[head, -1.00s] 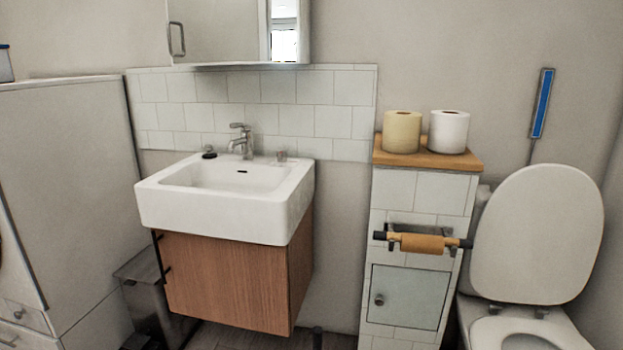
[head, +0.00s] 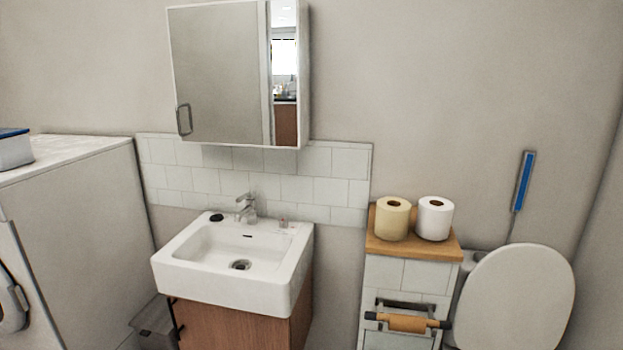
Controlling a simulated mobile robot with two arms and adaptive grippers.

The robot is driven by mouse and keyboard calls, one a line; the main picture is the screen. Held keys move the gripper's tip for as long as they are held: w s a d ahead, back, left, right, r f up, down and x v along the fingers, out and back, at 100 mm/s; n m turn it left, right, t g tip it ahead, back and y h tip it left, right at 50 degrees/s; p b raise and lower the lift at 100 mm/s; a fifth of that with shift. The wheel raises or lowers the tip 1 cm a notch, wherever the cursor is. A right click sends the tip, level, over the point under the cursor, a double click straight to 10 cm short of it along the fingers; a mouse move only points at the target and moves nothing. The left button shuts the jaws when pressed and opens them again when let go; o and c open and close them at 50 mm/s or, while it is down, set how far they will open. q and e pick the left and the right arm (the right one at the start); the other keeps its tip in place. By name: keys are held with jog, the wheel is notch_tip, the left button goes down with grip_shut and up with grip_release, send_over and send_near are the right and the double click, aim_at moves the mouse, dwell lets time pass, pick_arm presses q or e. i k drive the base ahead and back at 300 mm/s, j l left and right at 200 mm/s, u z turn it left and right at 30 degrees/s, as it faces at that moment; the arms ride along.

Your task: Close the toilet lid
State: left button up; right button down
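The toilet lid (head: 514,300) is a white oval at the lower right of the head view. It stands raised, leaning back towards the wall. The frame's bottom edge cuts off its lower end, so the seat and bowl are out of view. Neither of my grippers shows in the head view.
A tiled stand with a wooden top (head: 384,246), two paper rolls and a roll holder (head: 407,322) stands left of the toilet. A sink (head: 214,288) on a wooden cabinet is further left, below a mirror cabinet (head: 215,75). A white cabinet (head: 90,225) stands at the far left.

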aim_at(520, 296)
jog(key=z, duration=1.25)
jog(key=i+j, duration=0.25)
jog(key=i, duration=0.2)
jog(key=i+j, duration=0.25)
jog(key=i, duration=0.2)
